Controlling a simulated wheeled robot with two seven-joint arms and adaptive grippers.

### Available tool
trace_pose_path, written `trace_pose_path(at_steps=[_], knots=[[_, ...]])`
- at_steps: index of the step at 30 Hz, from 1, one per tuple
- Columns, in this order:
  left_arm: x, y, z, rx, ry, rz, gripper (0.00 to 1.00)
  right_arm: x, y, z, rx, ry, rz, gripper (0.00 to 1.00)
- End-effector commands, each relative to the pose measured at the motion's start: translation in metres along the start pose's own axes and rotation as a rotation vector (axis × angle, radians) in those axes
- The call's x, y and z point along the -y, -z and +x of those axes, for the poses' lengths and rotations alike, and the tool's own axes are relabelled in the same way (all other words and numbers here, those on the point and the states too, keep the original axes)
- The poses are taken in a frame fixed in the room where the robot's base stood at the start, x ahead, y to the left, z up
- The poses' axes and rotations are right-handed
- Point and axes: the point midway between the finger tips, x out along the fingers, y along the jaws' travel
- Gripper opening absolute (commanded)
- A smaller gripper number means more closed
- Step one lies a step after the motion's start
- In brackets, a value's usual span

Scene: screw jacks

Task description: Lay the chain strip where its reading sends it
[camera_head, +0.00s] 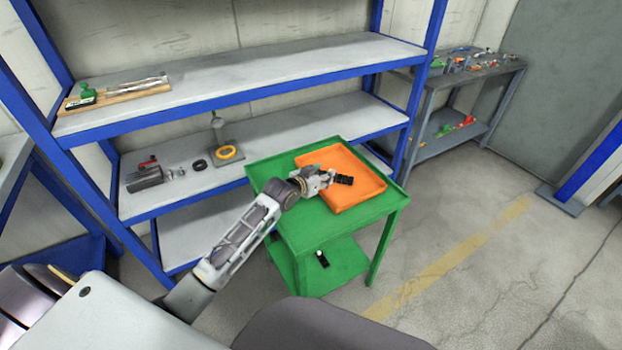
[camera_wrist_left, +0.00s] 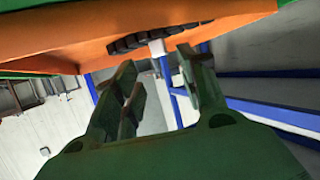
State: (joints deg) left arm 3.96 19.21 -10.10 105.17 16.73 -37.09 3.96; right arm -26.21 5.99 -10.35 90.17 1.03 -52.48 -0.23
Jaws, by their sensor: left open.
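The black chain strip (camera_head: 343,179) lies on the orange tray (camera_head: 362,195), which sits on top of the green cart (camera_head: 300,232). My left gripper (camera_head: 329,177) is over the tray, with its fingers close to the chain strip's left end. In the left wrist view the gripper (camera_wrist_left: 160,88) is open, with nothing between its fingers. The dark chain strip (camera_wrist_left: 135,42) shows just beyond the fingertips against the orange tray (camera_wrist_left: 225,20), with a small white piece beside it. I cannot tell whether a finger touches the strip. My right gripper is not in view.
A blue-framed shelf (camera_head: 250,85) stands behind the cart. Its upper board holds a wooden board (camera_head: 118,95) with a green-and-black device and metal rods. Its middle board holds a grey vise-like block (camera_head: 145,178), a black ring (camera_head: 199,165) and a yellow ring (camera_head: 226,152).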

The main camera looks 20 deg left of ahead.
Motion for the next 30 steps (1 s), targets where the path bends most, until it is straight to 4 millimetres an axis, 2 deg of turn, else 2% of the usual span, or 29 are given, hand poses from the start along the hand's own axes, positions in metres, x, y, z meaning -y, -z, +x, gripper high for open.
trace_pose_path(at_steps=[18, 30], knots=[[0.000, 0.000, -0.059, 0.000, 0.001, 0.000, 0.42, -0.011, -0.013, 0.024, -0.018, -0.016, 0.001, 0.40], [0.000, 0.000, -0.070, 0.000, 0.000, 0.000, 0.42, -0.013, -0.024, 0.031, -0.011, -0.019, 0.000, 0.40]])
